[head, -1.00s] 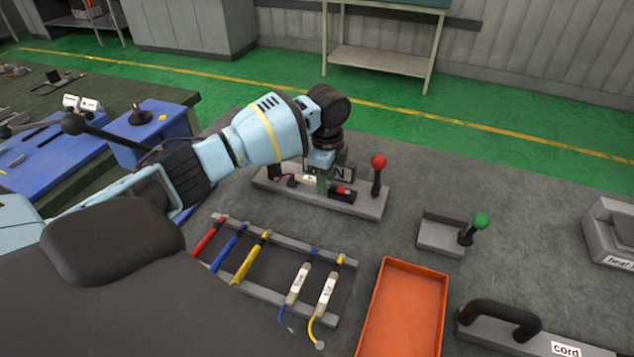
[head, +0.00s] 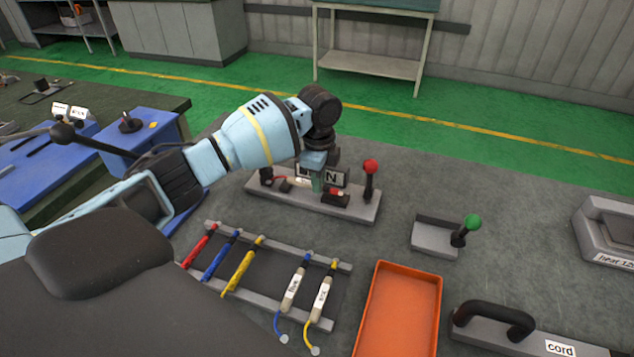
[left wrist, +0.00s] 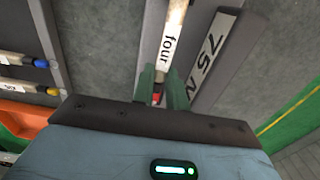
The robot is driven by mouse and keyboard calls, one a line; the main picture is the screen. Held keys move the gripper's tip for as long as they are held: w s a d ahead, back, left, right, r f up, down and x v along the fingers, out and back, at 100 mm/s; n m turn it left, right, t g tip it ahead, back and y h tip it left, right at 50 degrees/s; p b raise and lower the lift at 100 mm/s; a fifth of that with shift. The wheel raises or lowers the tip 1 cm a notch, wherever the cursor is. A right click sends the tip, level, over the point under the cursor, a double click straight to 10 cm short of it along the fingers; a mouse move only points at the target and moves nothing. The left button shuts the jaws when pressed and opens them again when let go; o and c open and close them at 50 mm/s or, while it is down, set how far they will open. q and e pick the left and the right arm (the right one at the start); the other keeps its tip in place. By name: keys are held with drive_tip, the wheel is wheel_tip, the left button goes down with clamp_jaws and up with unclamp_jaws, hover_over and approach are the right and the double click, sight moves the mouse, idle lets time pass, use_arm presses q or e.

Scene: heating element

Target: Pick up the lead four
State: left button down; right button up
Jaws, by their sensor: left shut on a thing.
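The lead four (left wrist: 173,38) is a white tube with the word "four" on it. In the left wrist view it lies between the two green fingers of my left gripper (left wrist: 165,90), which is shut on it. A small red part shows at the fingertips. In the head view my left gripper (head: 318,180) is over the grey stand (head: 355,208) with the red-knobbed lever. Part of the lead four (head: 302,183) shows there beside the fingers, with a red end to its left; the rest is hidden. I cannot tell whether the lead still touches the stand. My right gripper is not in view.
A rack (head: 342,266) with several coloured leads lies in front of the stand. A labelled plate (left wrist: 216,55) stands close beside the lead. The red-knobbed lever (head: 370,180) rises at the right. An orange tray (head: 436,315) and a green-knobbed block (head: 435,238) are further right.

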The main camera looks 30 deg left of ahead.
use_arm(q)
drive_tip(key=r, duration=0.2)
drive_tip(key=shift+s+d+r, duration=0.2)
drive_tip(key=shift+s+r, duration=0.2)
drive_tip(key=shift+s+d+r+p, duration=0.3)
drive_tip(key=shift+s+d, duration=0.85)
drive_tip(key=shift+s, duration=1.1)
drive_tip(key=shift+s+d+r+p, duration=0.15)
drive_tip(key=shift+s+d+p, duration=0.3)
drive_tip(key=shift+s+d, duration=1.25)
drive_tip(key=shift+s+d+r+p, duration=0.3)
drive_tip(key=shift+s+d, duration=0.35)
drive_tip(key=shift+s, duration=2.1)
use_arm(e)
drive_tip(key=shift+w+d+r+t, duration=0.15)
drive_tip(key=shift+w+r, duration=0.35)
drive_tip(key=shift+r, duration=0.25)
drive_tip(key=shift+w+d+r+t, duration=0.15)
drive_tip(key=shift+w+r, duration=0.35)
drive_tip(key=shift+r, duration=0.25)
use_arm(q)
drive_tip(key=shift+f, duration=0.15)
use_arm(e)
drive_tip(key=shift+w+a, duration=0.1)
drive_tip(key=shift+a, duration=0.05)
